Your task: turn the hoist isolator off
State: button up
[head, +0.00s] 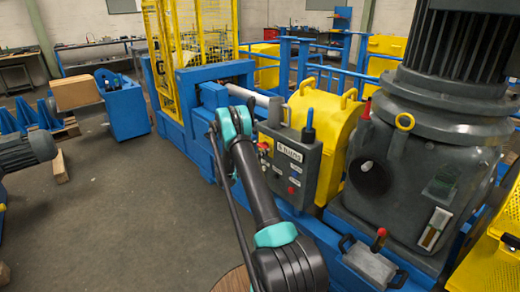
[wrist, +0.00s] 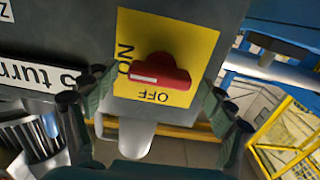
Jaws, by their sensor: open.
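The hoist isolator is a red rotary knob (wrist: 162,72) on a yellow plate (wrist: 190,40) marked ON and OFF. In the wrist view its handle lies crosswise, its white-marked end pointing left at ON; OFF is below. In the head view, a small patch of the yellow plate (head: 264,148) shows on the left side of the grey control box (head: 309,168). My gripper (wrist: 155,92) is open, its fingers on either side of the knob with gaps to it. In the head view I cannot make out the fingers clearly.
The control box carries a white label (head: 290,152), a red button (head: 291,190) and a blue-topped lever (head: 309,122). A yellow guard (head: 335,125) and a large grey motor (head: 430,130) stand to the right. Open floor (head: 130,210) lies to the left.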

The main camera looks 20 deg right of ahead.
jog(key=c, duration=1.2)
jog(key=shift+o, duration=0.2)
jog(key=shift+n, duration=0.3)
jog(key=shift+w+f+n, duration=0.1)
jog(key=shift+n, duration=8.5)
